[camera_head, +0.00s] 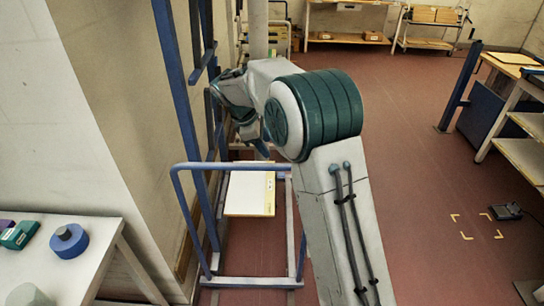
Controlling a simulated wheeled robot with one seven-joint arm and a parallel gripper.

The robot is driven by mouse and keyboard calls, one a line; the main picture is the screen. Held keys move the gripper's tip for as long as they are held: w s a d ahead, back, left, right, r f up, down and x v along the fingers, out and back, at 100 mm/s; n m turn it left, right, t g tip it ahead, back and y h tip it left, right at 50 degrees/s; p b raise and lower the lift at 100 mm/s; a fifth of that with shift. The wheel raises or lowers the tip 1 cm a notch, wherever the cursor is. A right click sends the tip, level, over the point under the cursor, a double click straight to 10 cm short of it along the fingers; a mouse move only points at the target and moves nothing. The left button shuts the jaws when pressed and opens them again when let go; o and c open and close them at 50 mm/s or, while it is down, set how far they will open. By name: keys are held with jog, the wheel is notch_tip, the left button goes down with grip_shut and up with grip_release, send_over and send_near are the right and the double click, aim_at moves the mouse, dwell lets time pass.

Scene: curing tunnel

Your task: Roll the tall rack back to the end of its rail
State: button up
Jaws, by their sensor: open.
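A tall rack with dark blue posts (172,70) stands along the wall at the left, running out of the top of the view. A lower blue-and-grey frame (232,165) with a pale, yellow-edged board (250,193) stands at its foot; I cannot tell whether they are one piece. My gripper (258,142) is open beside the rack's posts, above the board's far end. My own arm partly covers it, and I cannot tell whether it touches the rack. The rail is not clearly visible.
A white table (75,262) with a blue roll (69,241) is at the lower left. A blue-sided workbench (490,105) stands at the right. Benches (345,42) line the back. A small dark device (508,211) lies near yellow floor marks (477,226). The red floor between is clear.

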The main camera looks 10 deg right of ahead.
jog(key=shift+v, duration=2.05)
jog(key=shift+d, duration=0.1)
